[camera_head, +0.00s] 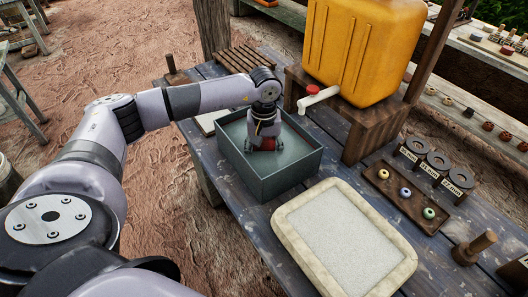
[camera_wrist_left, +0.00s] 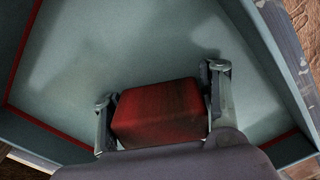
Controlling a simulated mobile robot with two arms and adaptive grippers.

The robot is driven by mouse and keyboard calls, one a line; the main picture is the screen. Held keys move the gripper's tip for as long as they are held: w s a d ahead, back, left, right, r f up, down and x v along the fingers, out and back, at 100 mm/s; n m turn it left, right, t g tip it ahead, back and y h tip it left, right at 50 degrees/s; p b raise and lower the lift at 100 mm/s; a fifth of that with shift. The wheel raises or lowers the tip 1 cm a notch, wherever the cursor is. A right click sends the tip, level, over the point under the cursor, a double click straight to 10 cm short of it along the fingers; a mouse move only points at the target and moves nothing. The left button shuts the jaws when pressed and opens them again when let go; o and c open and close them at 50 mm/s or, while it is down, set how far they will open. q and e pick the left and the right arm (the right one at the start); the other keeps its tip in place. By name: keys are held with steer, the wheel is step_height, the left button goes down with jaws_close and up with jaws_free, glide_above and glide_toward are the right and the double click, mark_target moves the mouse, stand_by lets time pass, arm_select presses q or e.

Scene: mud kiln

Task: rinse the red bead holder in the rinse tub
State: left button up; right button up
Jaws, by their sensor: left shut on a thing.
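The rinse tub (camera_head: 262,191) is a grey-green rectangular box on the blue plank table. My left gripper (camera_head: 264,146) reaches down into it from above. The red bead holder (camera_head: 267,144) shows as a small red block between its fingers, inside the tub's walls. In the left wrist view my left gripper (camera_wrist_left: 165,108) is shut on the red bead holder (camera_wrist_left: 158,112), with a finger on each side. The tub floor (camera_wrist_left: 130,50) shows beyond it. I cannot tell whether the holder touches the floor or water. My right gripper is not in view.
A yellow container (camera_head: 365,45) with a red-knobbed spout (camera_head: 318,98) stands on a wooden stand behind the tub. A pale-rimmed tray (camera_head: 345,240) lies in front. At right are a bead board (camera_head: 405,197), grey rings (camera_head: 438,160) and a wooden peg (camera_head: 472,248).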

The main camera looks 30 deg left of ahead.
arm_select(q)
steer(key=shift+f+b, duration=0.3)
steer(key=shift+b, duration=0.1)
stand_by(0.3)
steer(key=shift+r, duration=0.3)
stand_by(0.6)
steer(key=shift+f+b, duration=0.3)
steer(key=shift+b, duration=0.05)
stand_by(0.4)
stand_by(0.3)
steer(key=shift+r+p, duration=3.5)
steer(key=shift+r, duration=2.5)
